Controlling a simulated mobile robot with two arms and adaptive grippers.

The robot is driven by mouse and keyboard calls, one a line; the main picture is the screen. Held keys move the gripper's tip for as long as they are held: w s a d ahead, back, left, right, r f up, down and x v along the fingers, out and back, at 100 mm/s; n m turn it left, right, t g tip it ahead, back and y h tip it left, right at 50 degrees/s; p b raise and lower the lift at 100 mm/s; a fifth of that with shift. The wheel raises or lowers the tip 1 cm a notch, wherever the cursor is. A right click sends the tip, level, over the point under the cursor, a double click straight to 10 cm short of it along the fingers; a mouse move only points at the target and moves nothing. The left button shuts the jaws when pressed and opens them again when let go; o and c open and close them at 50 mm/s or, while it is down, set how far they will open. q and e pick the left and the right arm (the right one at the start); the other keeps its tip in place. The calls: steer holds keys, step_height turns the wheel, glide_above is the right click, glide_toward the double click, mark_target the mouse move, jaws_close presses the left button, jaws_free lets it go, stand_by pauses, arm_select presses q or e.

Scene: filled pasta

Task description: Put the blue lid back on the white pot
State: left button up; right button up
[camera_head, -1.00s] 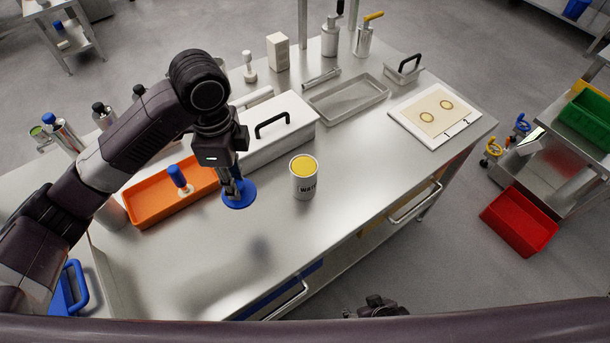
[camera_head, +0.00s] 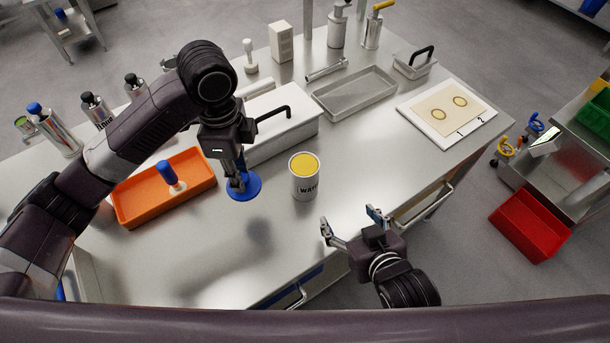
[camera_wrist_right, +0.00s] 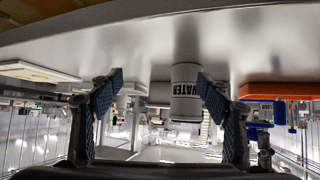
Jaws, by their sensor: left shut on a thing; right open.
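The white pot (camera_head: 304,182) stands upright on the steel table with its yellow contents showing at the open top. It also shows upside down in the right wrist view (camera_wrist_right: 186,95), with its black lettering between my open fingers. The blue lid (camera_head: 248,190) is left of the pot, apart from it. My left gripper (camera_head: 237,182) is shut on the lid from above; its fingers partly hide the lid. My right gripper (camera_head: 350,221) is open and empty at the table's front edge, to the lower right of the pot.
An orange tray (camera_head: 133,212) holding a blue-handled tool (camera_head: 168,175) lies left of the lid. A long white box (camera_head: 290,128) with a black handle stands behind. A steel tray (camera_head: 335,107) and a white board (camera_head: 480,128) lie at the right. The table front is clear.

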mark_target(310, 185)
steer(key=w+a+r+n+t+y, duration=0.1)
steer(key=a+r+t+y, duration=0.1)
steer(key=a, duration=0.4)
steer(key=shift+w+r, duration=0.2)
steer(key=shift+r, duration=0.55)
arm_select(q)
steer(key=shift+r+p, duration=0.5)
arm_select(e)
steer(key=x, duration=0.7)
steer(key=shift+r, duration=0.1)
arm_select(q)
steer(key=shift+r, duration=0.2)
arm_select(e)
steer(key=shift+w, duration=0.35)
arm_select(q)
steer(key=shift+r+p, duration=0.35)
steer(key=shift+p, duration=0.2)
arm_select(e)
steer(key=shift+x, duration=2.25)
